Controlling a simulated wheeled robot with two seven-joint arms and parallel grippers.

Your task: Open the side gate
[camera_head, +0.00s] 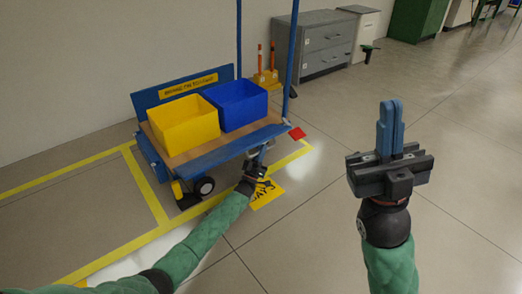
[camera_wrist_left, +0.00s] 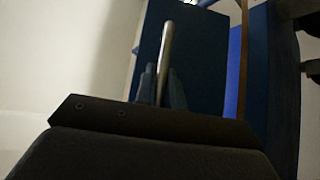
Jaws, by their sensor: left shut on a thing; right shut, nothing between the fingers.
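A blue cart (camera_head: 235,148) with a wooden deck stands at the left in the head view. Its front side shows a blue edge, and a blue panel with a yellow label (camera_head: 188,86) stands at its back. I cannot tell for sure which part is the side gate. My left gripper (camera_head: 257,165) is low at the cart's front right corner. In the left wrist view its blue fingers are shut on a slim grey metal bar (camera_wrist_left: 165,55), with a dark blue panel (camera_wrist_left: 200,55) behind. My right gripper (camera_head: 390,128) is shut and empty, raised at the right, apart from the cart.
A yellow bin (camera_head: 183,124) and a blue bin (camera_head: 238,104) stand on the deck. Grey drawers (camera_head: 325,48) stand at the back. The floor at the right is clear.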

